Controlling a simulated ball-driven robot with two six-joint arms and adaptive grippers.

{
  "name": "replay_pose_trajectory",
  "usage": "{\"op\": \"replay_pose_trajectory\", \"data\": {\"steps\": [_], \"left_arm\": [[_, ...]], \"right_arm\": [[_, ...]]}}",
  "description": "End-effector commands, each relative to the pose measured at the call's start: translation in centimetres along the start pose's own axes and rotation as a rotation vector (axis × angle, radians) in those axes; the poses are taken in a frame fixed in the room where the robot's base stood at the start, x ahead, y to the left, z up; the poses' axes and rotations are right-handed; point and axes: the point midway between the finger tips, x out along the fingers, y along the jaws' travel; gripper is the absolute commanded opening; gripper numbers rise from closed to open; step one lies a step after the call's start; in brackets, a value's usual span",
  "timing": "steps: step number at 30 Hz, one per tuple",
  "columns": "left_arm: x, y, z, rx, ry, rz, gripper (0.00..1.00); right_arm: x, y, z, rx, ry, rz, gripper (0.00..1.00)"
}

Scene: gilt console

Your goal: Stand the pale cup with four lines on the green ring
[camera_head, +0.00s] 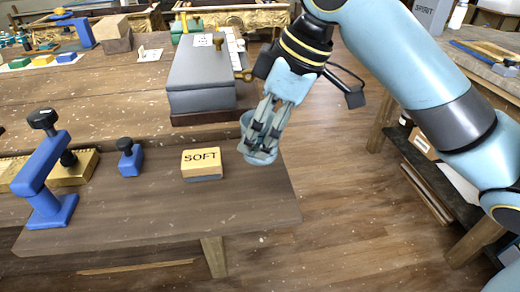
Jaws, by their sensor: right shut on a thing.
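My right gripper (263,136) reaches down from above at the right end of the workbench. It is shut on a pale blue-grey cup (248,121), with its fingers over the cup's mouth and side. The fingers cover much of the cup, and I cannot make out lines on it. The cup is at the bench's right edge; I cannot tell whether it touches the wood. I cannot make out a green ring. My left gripper is not in view.
A block marked SOFT (201,160) lies left of the cup. A grey box (200,78) stands behind it. A blue clamp (45,180) and a small blue block (130,160) are further left. The bench's front right (240,205) is bare.

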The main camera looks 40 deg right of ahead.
Motion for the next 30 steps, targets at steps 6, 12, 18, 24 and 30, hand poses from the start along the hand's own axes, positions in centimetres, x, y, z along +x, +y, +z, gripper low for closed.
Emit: {"op": "replay_pose_trajectory", "data": {"steps": [6, 12, 18, 24, 30], "left_arm": [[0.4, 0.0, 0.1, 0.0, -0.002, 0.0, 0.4], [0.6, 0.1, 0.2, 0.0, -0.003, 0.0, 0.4], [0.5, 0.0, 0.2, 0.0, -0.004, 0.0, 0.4], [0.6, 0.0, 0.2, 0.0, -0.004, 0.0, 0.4], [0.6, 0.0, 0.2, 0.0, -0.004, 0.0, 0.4]], "right_arm": [[2.0, -0.2, 0.8, 0.002, -0.003, -0.004, 0.21], [3.9, -0.2, 1.6, 0.0, -0.002, -0.001, 0.21], [3.8, -0.2, 1.5, 0.0, -0.001, 0.0, 0.21], [4.0, -0.2, 1.6, 0.0, -0.001, 0.0, 0.69], [4.0, -0.2, 1.6, 0.0, -0.001, 0.0, 0.79]]}}
